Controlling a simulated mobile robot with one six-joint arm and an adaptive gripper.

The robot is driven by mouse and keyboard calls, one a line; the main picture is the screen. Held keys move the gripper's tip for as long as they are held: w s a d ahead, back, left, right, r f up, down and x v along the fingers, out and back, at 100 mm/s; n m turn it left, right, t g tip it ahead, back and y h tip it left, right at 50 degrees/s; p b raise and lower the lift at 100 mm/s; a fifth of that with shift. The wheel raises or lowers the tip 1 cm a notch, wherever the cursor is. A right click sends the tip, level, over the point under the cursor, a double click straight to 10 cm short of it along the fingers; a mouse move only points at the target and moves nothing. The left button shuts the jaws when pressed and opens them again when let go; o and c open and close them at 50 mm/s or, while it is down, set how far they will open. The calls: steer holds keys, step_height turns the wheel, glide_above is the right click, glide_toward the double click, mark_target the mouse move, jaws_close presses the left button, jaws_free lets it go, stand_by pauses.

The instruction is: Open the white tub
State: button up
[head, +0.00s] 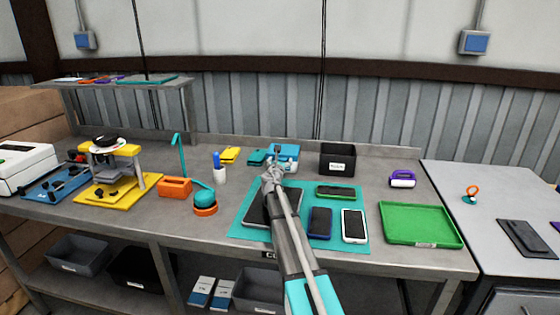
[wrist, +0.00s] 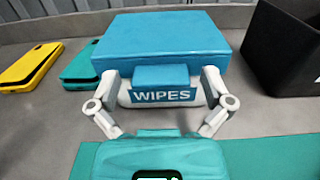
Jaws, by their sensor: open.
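The white tub (wrist: 126,96) has a broad blue lid (wrist: 160,42) that looks down, with a blue front tab (wrist: 162,76) above a "WIPES" label. In the head view the tub's blue top (head: 290,149) shows at the back of the bench, partly behind my arm. My gripper (wrist: 163,88) is open in front of the tub, one finger on each side of the tab and label. The fingers look very close to the tub; I cannot tell whether they touch it. In the head view my gripper (head: 272,172) is small and its fingers are hard to make out.
A black bin (wrist: 285,45) stands right of the tub. A yellow case (wrist: 30,65) and a teal case (wrist: 82,68) lie to its left. A teal mat (head: 247,228) with several phones lies in front, with a green tray (head: 420,238) to its right.

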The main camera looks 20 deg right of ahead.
steer(key=shift+w+d, duration=0.1)
steer(key=shift+w, duration=0.1)
steer(key=c, duration=1.3)
steer(key=shift+o, duration=0.2)
steer(key=shift+r, duration=0.1)
steer(key=shift+r, duration=0.1)
